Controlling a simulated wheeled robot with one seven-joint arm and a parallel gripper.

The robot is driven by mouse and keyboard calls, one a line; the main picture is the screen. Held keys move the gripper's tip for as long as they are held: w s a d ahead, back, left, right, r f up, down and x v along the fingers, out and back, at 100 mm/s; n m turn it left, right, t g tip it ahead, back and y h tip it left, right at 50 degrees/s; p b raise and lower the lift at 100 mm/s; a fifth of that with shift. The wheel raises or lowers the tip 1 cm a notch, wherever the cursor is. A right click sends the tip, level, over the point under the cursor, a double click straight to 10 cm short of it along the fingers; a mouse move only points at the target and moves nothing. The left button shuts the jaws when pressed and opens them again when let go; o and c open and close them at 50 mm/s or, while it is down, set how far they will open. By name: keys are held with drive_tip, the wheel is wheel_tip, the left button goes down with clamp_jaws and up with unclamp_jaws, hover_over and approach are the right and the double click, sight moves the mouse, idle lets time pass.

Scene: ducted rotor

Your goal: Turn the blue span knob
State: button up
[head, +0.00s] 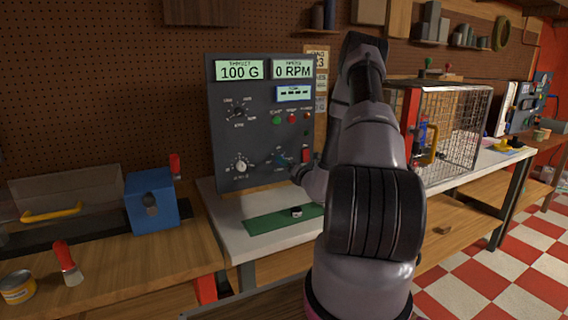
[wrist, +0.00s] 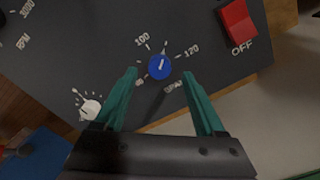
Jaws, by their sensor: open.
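The blue span knob (wrist: 159,67) sits on the dark control panel (wrist: 80,60), with a white pointer line and the markings 100 and 120 around it. My gripper (wrist: 160,72) is open, with one teal finger on each side of the knob in the wrist view. I cannot tell whether either finger touches it. In the head view my gripper (head: 283,160) is small and dark at the lower part of the panel (head: 225,130), and it mostly hides the knob. The displays above read 100 G and 0 RPM.
A white knob (wrist: 90,108) is left of the gripper, and a red OFF switch (wrist: 238,22) is at right. In the head view, a green mat (head: 262,223) lies before the panel, a blue box (head: 150,205) stands left, and a wire cage (head: 455,125) stands right.

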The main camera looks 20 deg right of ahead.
drive_tip(key=s, duration=0.7)
drive_tip(key=shift+s+d, duration=0.15)
drive_tip(key=shift+s, duration=0.25)
